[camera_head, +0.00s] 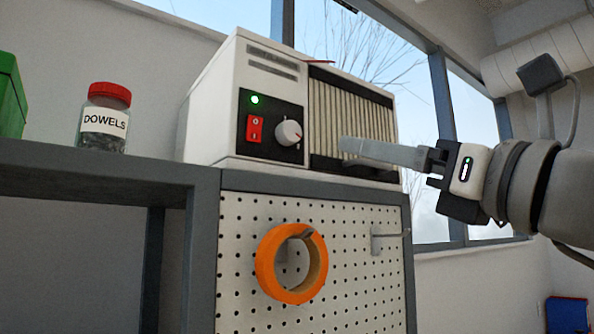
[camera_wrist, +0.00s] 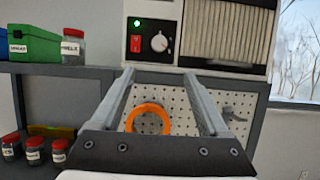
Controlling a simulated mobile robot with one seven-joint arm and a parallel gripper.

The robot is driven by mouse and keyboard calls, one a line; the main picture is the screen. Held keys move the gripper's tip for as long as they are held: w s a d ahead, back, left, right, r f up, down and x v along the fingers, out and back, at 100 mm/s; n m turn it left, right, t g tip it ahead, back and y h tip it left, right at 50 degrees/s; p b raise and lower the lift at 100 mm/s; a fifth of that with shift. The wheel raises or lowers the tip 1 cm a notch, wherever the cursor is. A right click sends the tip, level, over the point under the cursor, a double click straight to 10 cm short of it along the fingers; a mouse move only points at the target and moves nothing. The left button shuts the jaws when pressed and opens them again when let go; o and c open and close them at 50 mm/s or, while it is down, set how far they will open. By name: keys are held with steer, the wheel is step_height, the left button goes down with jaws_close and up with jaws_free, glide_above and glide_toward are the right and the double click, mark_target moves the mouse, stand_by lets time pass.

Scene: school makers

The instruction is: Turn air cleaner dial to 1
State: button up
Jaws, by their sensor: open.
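The white air cleaner (camera_head: 212,113) stands on a grey-framed bench with a pegboard front. Its black control panel has a lit green light, a red switch (camera_head: 255,129) and a round white dial (camera_head: 289,133). In the wrist view the dial (camera_wrist: 159,43) is above and beyond my fingers; its number marks are too small to read. My gripper (camera_head: 345,152) is in front of the slatted grille (camera_head: 352,118), right of the dial and apart from it. In the wrist view my gripper (camera_wrist: 162,75) is open and empty, its two fingers spread.
A roll of orange tape (camera_head: 263,268) hangs on the pegboard (camera_head: 345,270) below the air cleaner. A metal peg (camera_head: 385,233) sticks out to its right. A dowels jar (camera_head: 103,118) and a green box (camera_head: 10,95) stand on the left shelf. Space before the panel is clear.

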mark_target(293, 135)
steer(key=p+x, duration=0.4)
steer(key=x, duration=1.3)
steer(key=shift+w+a, duration=0.1)
steer(key=shift+a, duration=0.05)
jaws_close()
steer(key=shift+f, duration=0.1)
